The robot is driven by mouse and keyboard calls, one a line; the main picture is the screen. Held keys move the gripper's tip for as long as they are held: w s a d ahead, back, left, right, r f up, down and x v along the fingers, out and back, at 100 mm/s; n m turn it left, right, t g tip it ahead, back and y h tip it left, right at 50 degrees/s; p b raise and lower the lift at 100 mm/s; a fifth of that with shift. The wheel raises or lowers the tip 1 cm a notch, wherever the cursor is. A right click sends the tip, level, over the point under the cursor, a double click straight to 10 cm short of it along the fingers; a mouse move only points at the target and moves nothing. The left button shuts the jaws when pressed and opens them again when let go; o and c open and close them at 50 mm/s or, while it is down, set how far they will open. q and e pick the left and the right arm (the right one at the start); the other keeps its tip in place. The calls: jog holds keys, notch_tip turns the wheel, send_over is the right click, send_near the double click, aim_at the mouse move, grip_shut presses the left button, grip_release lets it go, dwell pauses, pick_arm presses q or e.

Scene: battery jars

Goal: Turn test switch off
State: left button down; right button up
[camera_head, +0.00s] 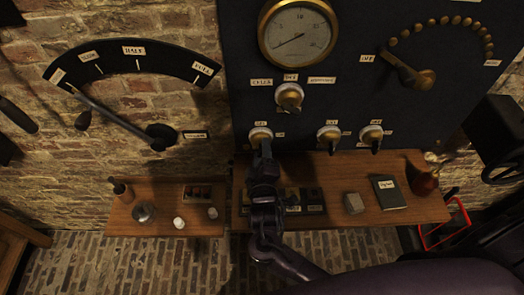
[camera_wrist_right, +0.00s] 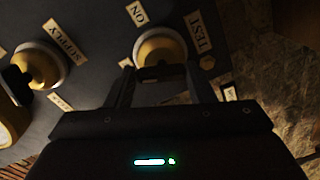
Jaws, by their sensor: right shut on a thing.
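The test switch (camera_head: 260,134) is a brass knob on a pale round base, at the lower left of the dark panel (camera_head: 350,100). In the right wrist view the test switch (camera_wrist_right: 160,48) sits between a "TEST" label (camera_wrist_right: 200,32) and an "ON" label (camera_wrist_right: 137,13). My right gripper (camera_head: 265,150) is at the switch, its fingers shut on the dark handle. The right gripper (camera_wrist_right: 160,75) partly hides the handle, so its exact angle is hard to tell. My left gripper is not in view.
Two similar switches (camera_head: 328,136) (camera_head: 372,136) sit to the right, with another (camera_head: 289,96) above. A gauge (camera_head: 298,33) is at the top. Below, a wooden shelf (camera_head: 420,208) holds a dark book (camera_head: 388,191) and a grey block (camera_head: 353,203). A long lever (camera_head: 115,118) stands left.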

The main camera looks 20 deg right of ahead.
jog(key=shift+a+f+n, duration=0.1)
jog(key=shift+a+n, duration=0.05)
jog(key=shift+n, duration=2.05)
jog(key=o, duration=1)
jog(key=shift+c, duration=0.2)
jog(key=shift+s+a, duration=0.1)
jog(key=shift+s, duration=0.25)
jog(key=b+v, duration=0.2)
jog(key=v, duration=0.5)
jog(key=shift+b, duration=0.3)
